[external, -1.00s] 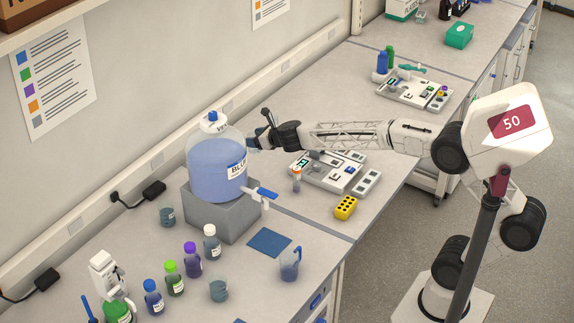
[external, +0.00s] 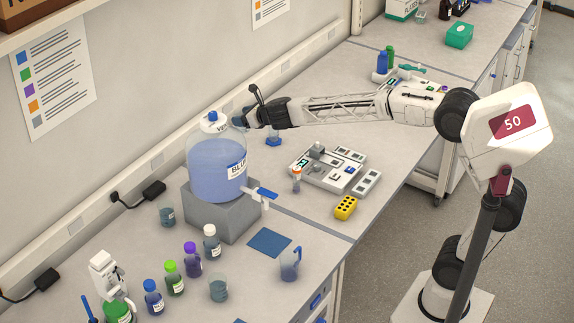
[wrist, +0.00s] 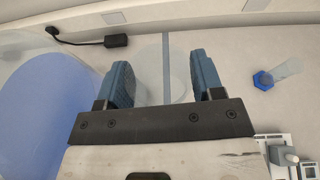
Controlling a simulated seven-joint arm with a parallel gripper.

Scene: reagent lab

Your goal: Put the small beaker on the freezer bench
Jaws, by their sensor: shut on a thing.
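My gripper (external: 242,121) is raised beside the neck of the big blue-filled bottle (external: 214,170) in the external view. In the wrist view its two blue fingers (wrist: 165,85) are shut on a clear beaker (wrist: 150,82), which sits between them and is faint against the bench. In the external view the held beaker cannot be made out. Other small beakers stand on the near bench, one left of the grey block (external: 167,216) and one in front (external: 219,290). No label shows which bench section is the freezer bench.
A blue-based cylinder (external: 274,138) stands below and right of my gripper. A tray of instruments (external: 330,168) and a yellow rack (external: 346,207) are on the middle bench. Another tray (external: 430,90) and bottles (external: 384,62) stand farther back. Bare bench lies between the trays.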

